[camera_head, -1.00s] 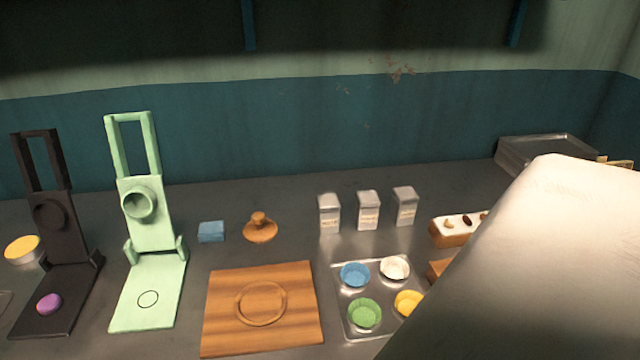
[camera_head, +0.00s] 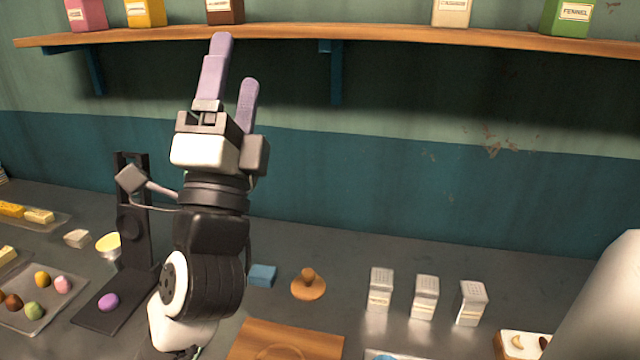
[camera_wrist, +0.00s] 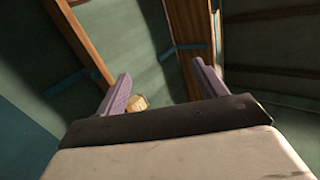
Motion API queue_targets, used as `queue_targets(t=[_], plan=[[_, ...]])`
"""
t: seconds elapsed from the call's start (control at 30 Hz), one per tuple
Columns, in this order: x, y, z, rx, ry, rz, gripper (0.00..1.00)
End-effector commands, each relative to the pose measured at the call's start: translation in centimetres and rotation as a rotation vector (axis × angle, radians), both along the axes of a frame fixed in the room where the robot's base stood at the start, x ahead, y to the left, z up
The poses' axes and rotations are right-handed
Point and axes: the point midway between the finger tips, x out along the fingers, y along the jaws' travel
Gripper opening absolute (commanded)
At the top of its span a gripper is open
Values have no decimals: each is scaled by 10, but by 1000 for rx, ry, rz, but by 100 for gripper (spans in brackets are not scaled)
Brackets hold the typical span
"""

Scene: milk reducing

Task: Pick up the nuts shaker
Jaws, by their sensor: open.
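Each has a small label that is too small to read, so I cannot tell which is the nuts shaker. My gripper (camera_head: 235,65) points up, open and empty, left of the shakers and high above the counter. In the wrist view its two lilac fingers (camera_wrist: 163,85) are spread apart, with no shaker in sight.
A wooden shelf (camera_head: 400,34) with several boxes runs above the counter. A blue block (camera_head: 262,275), a wooden knobbed disc (camera_head: 308,285) and a wooden board (camera_head: 285,343) lie left of the shakers. A black press (camera_head: 130,225) stands left of my arm.

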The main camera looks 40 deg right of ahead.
Motion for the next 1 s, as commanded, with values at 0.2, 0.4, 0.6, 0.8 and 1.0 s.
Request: queue_targets(t=[0.2,0.4,0.6,0.8,1.0], plan=[[-40,-156,-102,506,9,30,71],[-85,-222,-238,1006,-113,115,71],[-110,-212,-364,1458,-321,232,71],[-113,-179,-430,1719,-484,318,71],[-106,-175,-452,1788,-532,346,71]])
